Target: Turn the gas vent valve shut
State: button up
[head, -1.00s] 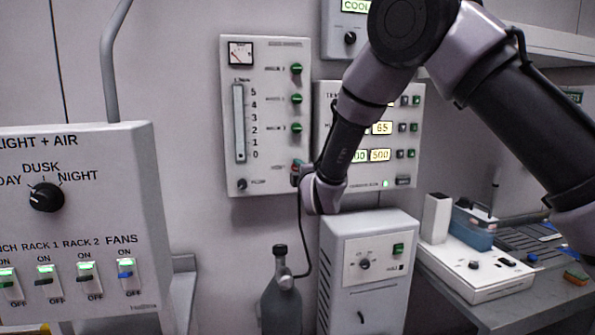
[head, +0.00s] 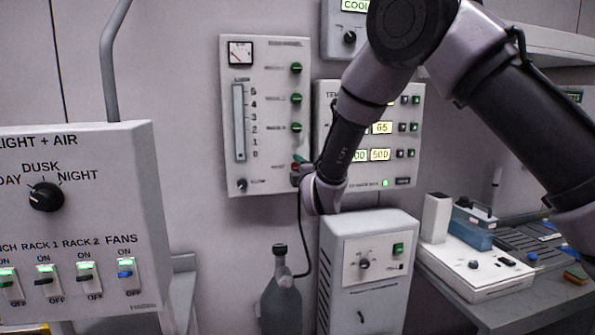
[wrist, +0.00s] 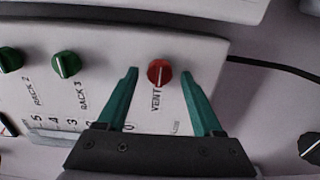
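The vent valve is a red round knob (wrist: 160,73) with a pale mark running up and down in the wrist view, above the label VENT. My gripper (wrist: 160,74) is open. In the wrist view its two teal fingers stand one on each side of the knob, with a visible gap on both sides. I cannot tell how deep the tips reach toward the panel.
Green knobs for RACK 3 (wrist: 65,65) and RACK 2 (wrist: 9,60) sit left of the vent knob in the wrist view. A dark hose (head: 304,240) runs down to a grey bottle (head: 282,305). A display panel (head: 415,115) adjoins on the right, behind my arm.

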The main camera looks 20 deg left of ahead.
jog(key=v, duration=1)
jog(key=shift+s, duration=0.25)
jog(key=shift+d, duration=0.1)
jog(key=w+d+r+m+g+h, duration=0.15)
jog(key=d+r+m, duration=0.3)
jog(key=d, duration=0.45)
jog(key=w+d+r+m+g+h, duration=0.1)
jog(key=w+d+r+m+h, duration=0.15)
jog(key=d+m, duration=0.45)
jog(key=w+d+r+m+g+h, duration=0.1)
jog(key=d+r+m, duration=0.35)
jog(key=d, duration=0.55)
jog(key=s+d+r+m+g+h, duration=0.2)
jog(key=s+d+m+g, duration=0.2)
jog(key=s+d+m, duration=0.8)
jog(key=s+d, duration=0.7)
jog(key=s, duration=0.4)
jog(key=shift+d+h, duration=0.3)
jog(key=shift+d, duration=0.1)
jog(key=shift+r+g, duration=0.2)
jog(key=shift+g, duration=0.05)
